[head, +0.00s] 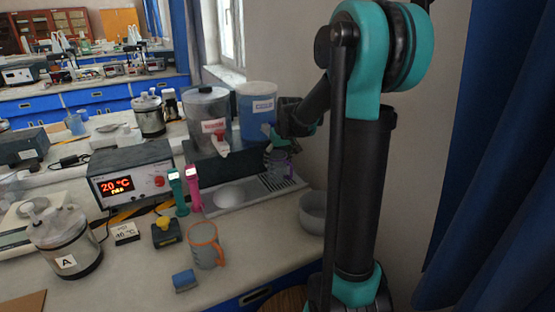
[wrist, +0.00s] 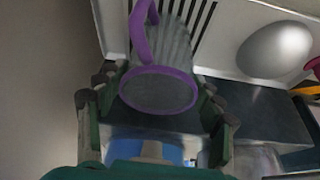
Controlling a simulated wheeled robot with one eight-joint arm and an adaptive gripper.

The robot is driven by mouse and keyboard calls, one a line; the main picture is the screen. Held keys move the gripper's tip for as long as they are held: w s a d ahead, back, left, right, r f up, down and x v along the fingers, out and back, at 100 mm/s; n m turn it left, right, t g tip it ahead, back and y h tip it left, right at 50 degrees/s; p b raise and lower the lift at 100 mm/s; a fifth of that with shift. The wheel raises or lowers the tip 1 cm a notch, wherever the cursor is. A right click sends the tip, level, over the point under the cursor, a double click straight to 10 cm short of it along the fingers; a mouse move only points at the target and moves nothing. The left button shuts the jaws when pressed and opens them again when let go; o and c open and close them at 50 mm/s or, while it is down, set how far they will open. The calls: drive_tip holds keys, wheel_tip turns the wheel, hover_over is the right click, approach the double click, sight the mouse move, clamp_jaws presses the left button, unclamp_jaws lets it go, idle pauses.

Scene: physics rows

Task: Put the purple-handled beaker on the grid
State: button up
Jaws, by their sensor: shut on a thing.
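The purple-handled beaker (wrist: 158,88) is clear, with a purple rim and handle, and sits between the two fingers of my gripper (wrist: 157,84) in the wrist view. In the head view my gripper (head: 278,141) is shut on the beaker (head: 279,163), which is partly hidden by the fingers. The grid (head: 281,183) is the slotted part of a light tray by the wall, and the beaker is over or at it. Dark slots of the grid (wrist: 201,20) show behind the beaker in the wrist view. I cannot tell whether the beaker's base touches it.
A grey bowl (head: 313,213) stands right of the tray. A clear cup with an orange rim and handle (head: 205,246) stands nearer. Two large containers, one grey (head: 207,112) and one blue (head: 257,118), stand behind the grid. A heater display box (head: 130,180) is left.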

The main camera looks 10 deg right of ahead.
drive_tip(key=shift+f, duration=0.15)
drive_tip(key=o, duration=1.3)
drive_tip(key=shift+o, duration=0.2)
drive_tip(key=v, duration=1.2)
drive_tip(key=shift+s, duration=0.1)
